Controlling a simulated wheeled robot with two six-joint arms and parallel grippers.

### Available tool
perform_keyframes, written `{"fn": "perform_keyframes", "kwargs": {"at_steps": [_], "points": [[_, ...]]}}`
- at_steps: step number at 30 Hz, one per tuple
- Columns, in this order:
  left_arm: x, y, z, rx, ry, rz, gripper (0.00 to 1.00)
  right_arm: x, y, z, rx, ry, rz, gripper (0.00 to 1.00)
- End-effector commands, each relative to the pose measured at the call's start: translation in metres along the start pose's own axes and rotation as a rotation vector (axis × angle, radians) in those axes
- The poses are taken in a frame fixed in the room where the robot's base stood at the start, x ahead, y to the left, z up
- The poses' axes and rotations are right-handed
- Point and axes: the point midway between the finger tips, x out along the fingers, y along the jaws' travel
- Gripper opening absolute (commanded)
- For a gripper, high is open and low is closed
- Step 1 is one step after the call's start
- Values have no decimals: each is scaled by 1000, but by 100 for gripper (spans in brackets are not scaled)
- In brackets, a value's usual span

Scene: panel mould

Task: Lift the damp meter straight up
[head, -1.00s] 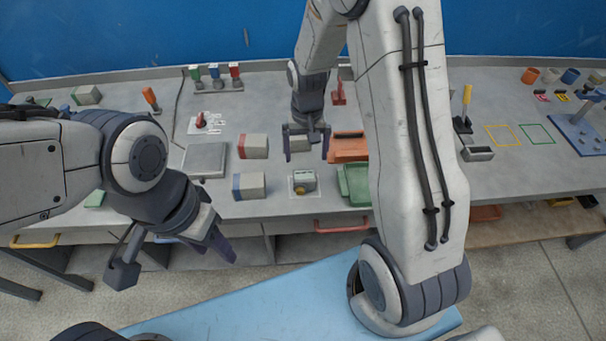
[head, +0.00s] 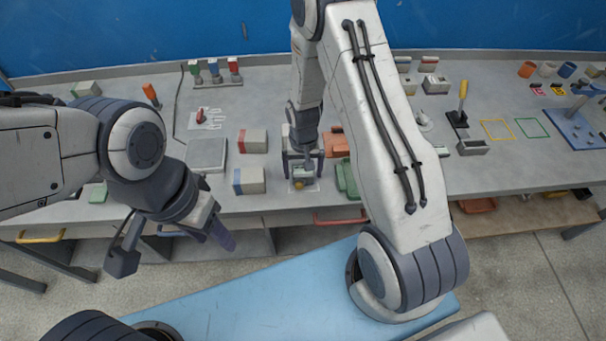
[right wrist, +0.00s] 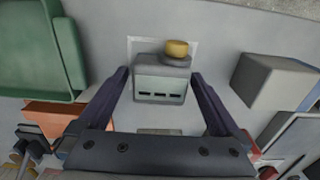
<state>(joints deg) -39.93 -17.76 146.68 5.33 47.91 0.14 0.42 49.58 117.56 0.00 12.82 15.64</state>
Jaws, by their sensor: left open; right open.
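The damp meter (head: 302,172) is a small grey-green box with a yellow knob, standing on a pale square on the bench. In the right wrist view the damp meter (right wrist: 162,84) shows its slotted face and sits between the fingertips. My right gripper (head: 303,170) is open and low over the meter, one finger on each side; it also shows in the right wrist view (right wrist: 160,85). Gaps show between the fingers and the meter. My left gripper (head: 212,236) is open and empty in front of the bench edge, apart from the meter.
A blue-striped box (head: 252,181) stands left of the meter, with a red-striped box (head: 254,141) behind it. A green tray (head: 347,178) and an orange tray (head: 335,143) lie to the right. A grey plate (head: 206,154) lies further left.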

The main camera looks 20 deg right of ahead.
Motion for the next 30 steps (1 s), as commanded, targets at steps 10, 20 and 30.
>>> {"fn": "perform_keyframes", "kwargs": {"at_steps": [10,20,30], "points": [[0,0,0,0,0,0,50,0,0,0,0,0,0,1],[1,0,0,0,0,0,50,-3,0,0,0,1,0,0],[17,-1,1,1,0,0,50,-40,-1,-2,0,8,-2,0]]}}
